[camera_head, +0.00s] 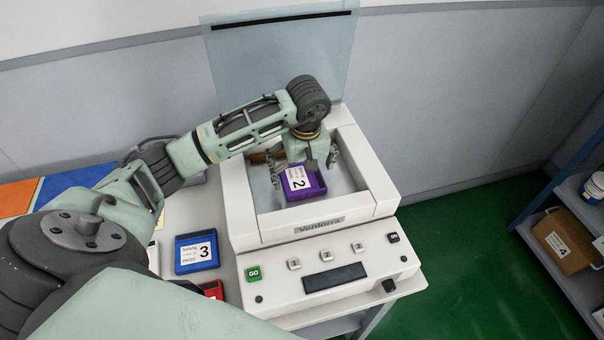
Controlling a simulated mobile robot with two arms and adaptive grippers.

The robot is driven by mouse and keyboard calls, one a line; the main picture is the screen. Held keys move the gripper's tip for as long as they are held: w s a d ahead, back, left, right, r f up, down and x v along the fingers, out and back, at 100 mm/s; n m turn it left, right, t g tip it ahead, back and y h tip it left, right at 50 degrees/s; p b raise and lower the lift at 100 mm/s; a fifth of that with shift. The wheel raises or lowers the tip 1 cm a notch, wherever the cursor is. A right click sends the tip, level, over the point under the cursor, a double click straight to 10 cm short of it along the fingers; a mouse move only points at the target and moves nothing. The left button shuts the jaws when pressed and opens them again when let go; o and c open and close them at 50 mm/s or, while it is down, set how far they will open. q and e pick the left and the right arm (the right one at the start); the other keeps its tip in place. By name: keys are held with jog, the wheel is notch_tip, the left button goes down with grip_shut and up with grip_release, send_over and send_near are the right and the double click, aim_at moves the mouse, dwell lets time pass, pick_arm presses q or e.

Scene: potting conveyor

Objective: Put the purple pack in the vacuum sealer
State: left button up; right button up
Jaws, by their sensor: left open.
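The purple pack (308,189), with a white label marked 2, lies inside the chamber of the white vacuum sealer (370,208). The sealer's clear lid (280,62) stands raised at the back. My left gripper (304,176) is inside the chamber, directly over the purple pack. Its fingers are apart, one on each side of the pack. I cannot tell whether they touch it. My right gripper is not in view.
A blue pack (196,252) marked 3 lies on the table left of the sealer. A red item (212,289) lies below it, partly hidden by my arm. A shelf rack with a brown box (564,240) stands at the right, across green floor.

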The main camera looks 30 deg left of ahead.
aim_at(304, 182)
pick_arm(q)
notch_tip(304, 182, up, 10)
jog(key=s+d+b, duration=0.1)
jog(key=b, duration=0.1)
jog(key=shift+r+b, duration=0.2)
jog(key=shift+b, duration=0.1)
jog(key=shift+d, duration=0.1)
